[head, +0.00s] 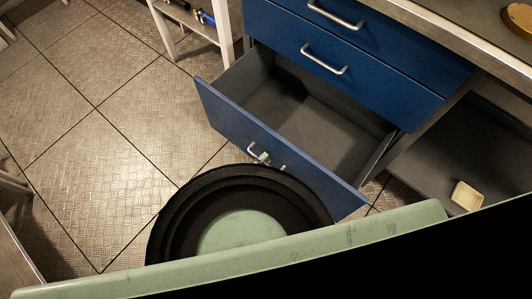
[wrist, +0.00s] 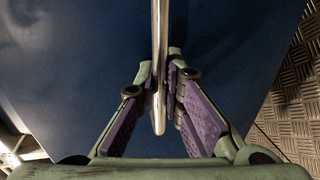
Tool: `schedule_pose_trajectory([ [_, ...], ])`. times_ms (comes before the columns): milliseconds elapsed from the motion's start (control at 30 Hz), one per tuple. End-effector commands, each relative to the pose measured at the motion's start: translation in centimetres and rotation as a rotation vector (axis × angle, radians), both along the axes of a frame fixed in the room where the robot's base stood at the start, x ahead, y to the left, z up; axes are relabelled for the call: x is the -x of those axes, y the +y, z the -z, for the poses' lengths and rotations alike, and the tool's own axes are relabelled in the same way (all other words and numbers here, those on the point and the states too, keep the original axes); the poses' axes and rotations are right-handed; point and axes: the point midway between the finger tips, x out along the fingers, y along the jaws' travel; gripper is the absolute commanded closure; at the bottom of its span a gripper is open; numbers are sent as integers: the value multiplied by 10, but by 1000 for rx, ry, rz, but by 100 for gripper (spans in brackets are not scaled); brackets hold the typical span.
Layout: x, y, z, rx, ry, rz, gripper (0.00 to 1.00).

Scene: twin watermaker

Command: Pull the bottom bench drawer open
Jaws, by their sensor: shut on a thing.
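The bottom bench drawer (head: 315,125) is pulled well out from the blue bench in the head view. Its grey inside shows and looks empty. Its blue front stands clear of the drawers above. The drawer's metal handle (wrist: 159,60) runs down the middle of the wrist view, between the purple-padded fingers. My gripper (wrist: 167,85) is shut on this handle. In the head view a small part of my gripper (head: 262,157) shows at the handle, and my dark round arm link hides the rest.
Two blue drawers (head: 375,75) above are closed, with bar handles. An open shelf (head: 445,140) at right holds a small cream block (head: 467,196). A white-legged rack (head: 190,35) stands at the top. Tiled floor (head: 95,130) to the left is clear.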

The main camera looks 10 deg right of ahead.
Motion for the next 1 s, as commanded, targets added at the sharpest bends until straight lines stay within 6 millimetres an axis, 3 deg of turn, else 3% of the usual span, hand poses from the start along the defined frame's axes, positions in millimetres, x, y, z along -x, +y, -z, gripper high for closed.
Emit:
schedule_pose_trajectory([
  [600, 7, 8, -1, 2, -1, 1, 100],
  [633, 7, 8, -1, 2, -1, 1, 91],
  [767, 7, 8, -1, 2, -1, 1, 83],
  [1000, 7, 8, 0, 1, -1, 0, 83],
])
